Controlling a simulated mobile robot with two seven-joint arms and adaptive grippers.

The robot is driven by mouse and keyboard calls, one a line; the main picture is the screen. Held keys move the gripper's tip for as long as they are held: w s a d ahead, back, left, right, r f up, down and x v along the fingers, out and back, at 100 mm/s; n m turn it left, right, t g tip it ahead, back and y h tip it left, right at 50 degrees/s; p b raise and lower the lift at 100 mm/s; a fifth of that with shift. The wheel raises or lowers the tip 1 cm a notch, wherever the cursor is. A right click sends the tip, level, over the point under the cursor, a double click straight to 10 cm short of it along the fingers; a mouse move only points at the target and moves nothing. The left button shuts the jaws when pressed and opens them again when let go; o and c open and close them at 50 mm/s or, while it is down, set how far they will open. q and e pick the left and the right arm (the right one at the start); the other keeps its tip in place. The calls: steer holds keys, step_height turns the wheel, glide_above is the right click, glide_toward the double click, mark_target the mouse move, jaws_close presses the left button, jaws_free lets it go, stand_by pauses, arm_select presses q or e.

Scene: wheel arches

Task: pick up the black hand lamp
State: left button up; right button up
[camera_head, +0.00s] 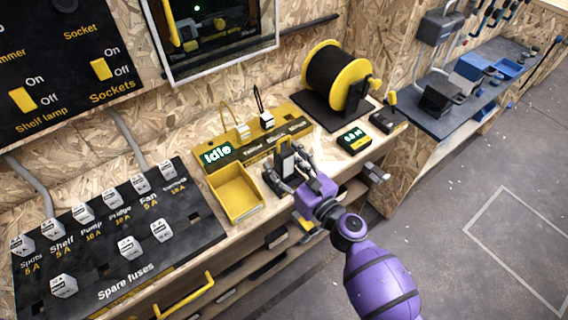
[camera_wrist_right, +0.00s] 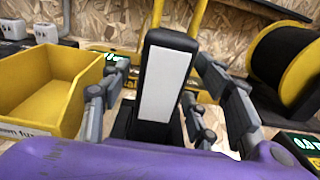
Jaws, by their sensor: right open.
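The black hand lamp (camera_head: 287,158) stands upright on the worktop, just right of the yellow bin. In the right wrist view it is a black block (camera_wrist_right: 152,48) with a white front panel, close ahead and near the middle. My right gripper (camera_head: 286,176) is open, with its fingers on either side of the lamp. In the right wrist view the grey fingers (camera_wrist_right: 160,100) flank the lamp left and right, with small gaps visible. I cannot tell whether any finger touches it. My left gripper is not in view.
The yellow bin (camera_head: 236,194) stands close left of the lamp, also in the right wrist view (camera_wrist_right: 42,90). A black cable reel with yellow flanges (camera_head: 335,78) is behind right. A small green display (camera_head: 353,140) sits right. The fuse panel (camera_head: 110,245) lies left.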

steer(key=c, duration=1.2)
jaws_close()
steer(key=shift+r, duration=0.15)
